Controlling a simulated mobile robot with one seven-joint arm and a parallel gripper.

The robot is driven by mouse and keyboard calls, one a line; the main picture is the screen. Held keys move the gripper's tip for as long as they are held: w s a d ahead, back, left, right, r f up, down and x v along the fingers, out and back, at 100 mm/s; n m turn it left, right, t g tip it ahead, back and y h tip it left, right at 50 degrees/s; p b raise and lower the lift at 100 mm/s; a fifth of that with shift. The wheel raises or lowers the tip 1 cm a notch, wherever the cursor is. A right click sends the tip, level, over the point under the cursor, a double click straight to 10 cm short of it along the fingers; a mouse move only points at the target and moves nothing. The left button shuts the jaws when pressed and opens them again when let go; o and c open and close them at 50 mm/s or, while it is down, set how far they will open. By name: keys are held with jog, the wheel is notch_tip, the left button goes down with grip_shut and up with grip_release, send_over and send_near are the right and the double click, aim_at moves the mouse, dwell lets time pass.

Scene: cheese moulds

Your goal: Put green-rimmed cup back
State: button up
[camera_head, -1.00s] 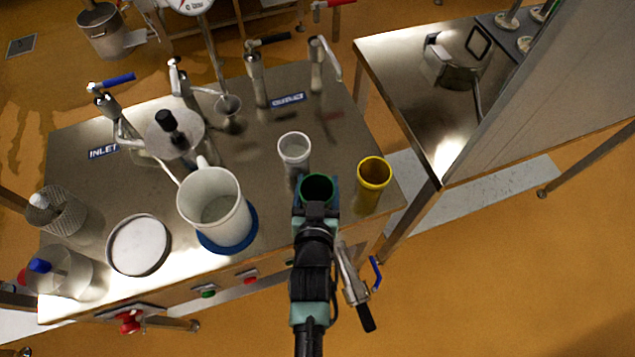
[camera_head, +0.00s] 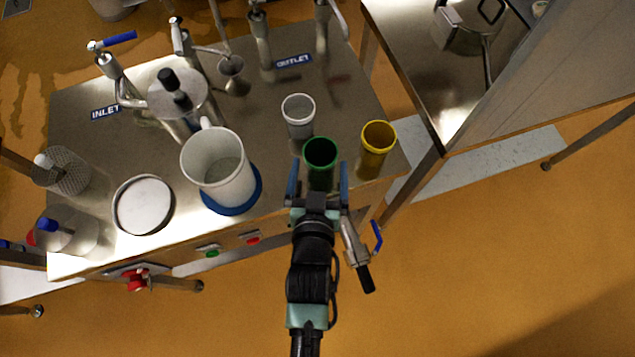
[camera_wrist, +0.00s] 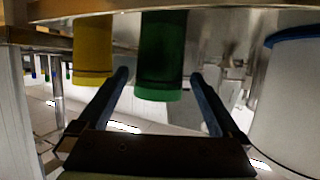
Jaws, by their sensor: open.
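The green-rimmed cup (camera_head: 319,157) stands upright on the steel table, between the white cup and the yellow cup and a little nearer the front edge. My gripper (camera_head: 317,185) is open just in front of it, its two fingers spread to either side of the cup's near side. In the wrist view the green cup (camera_wrist: 162,55) appears ahead, between and beyond the open fingers (camera_wrist: 165,90). Nothing is held, and no finger clearly touches the cup.
A white cup (camera_head: 298,115) stands behind and a yellow cup (camera_head: 376,150) to the right, both close. A valve with a blue handle (camera_head: 377,236) juts out beside my gripper.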

jog(key=v, duration=0.5)
jog(key=shift+s+r, duration=0.15)
jog(key=shift+s, duration=0.15)
jog(key=w+d+r+t, duration=0.1)
jog(key=w+r+t, duration=0.2)
jog(key=w+r, duration=0.65)
notch_tip(320, 180, up, 53)
jog(key=t+y, duration=0.1)
jog(key=t, duration=0.9)
send_over(319, 171)
jog(key=s, duration=0.2)
jog(key=shift+s+a+f+n, duration=0.1)
jog(key=shift+a+f+n, duration=0.15)
jog(key=shift+n, duration=0.15)
